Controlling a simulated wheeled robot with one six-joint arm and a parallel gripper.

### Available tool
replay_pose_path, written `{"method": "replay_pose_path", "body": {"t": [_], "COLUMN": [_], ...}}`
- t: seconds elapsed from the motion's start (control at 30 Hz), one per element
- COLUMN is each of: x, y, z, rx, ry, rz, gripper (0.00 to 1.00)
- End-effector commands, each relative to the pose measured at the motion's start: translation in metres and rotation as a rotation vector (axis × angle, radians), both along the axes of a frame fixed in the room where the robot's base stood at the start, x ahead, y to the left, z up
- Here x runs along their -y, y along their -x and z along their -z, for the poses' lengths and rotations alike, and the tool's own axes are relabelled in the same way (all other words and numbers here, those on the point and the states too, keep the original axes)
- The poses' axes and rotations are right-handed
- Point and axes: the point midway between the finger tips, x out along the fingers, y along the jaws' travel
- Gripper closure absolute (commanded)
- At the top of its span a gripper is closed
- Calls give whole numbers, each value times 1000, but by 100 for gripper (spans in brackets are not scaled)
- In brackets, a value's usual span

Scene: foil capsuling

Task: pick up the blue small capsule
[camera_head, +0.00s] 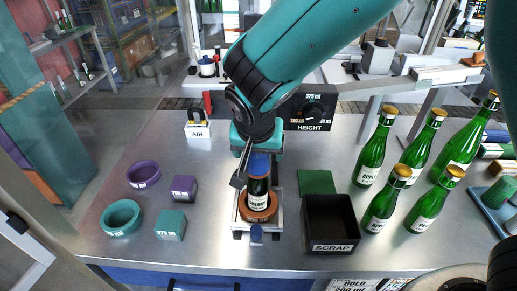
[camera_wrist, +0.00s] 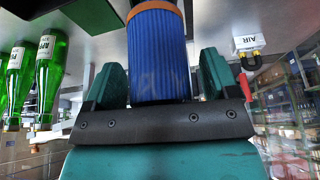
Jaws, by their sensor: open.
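The blue capsule (camera_head: 259,164) sits upright over the neck of a dark bottle (camera_head: 258,190) in the head view. In the wrist view the capsule (camera_wrist: 158,55) is a ribbed blue cylinder with a tan band at its far end. My gripper (camera_head: 254,167) is at the capsule's height, coming from above and behind. In the wrist view my gripper (camera_wrist: 158,82) is open, one finger on each side of the capsule, with a narrow gap on each side. The bottle stands on a round brown base in a metal fixture (camera_head: 238,228). My arm partly hides the capsule's top.
A black SCRAP box (camera_head: 331,246) and a green pad (camera_head: 317,182) are right of the fixture. Several green bottles (camera_head: 374,150) stand farther right. Purple and teal rings and blocks (camera_head: 171,224) lie left. Bare table lies left of the fixture.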

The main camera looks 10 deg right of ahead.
Motion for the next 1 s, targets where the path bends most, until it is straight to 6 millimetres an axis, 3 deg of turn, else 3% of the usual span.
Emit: {"method": "replay_pose_path", "body": {"t": [0.23,0.4,0.83,1.0], "x": [0,0,0,-1], "y": [-1,-1,-1,-2], "z": [2,2,0,-13], "rx": [1,1,2,5], "ry": [-2,0,-1,-2], "rz": [-1,-1,-1,-2], "gripper": [19,58,58,58]}}
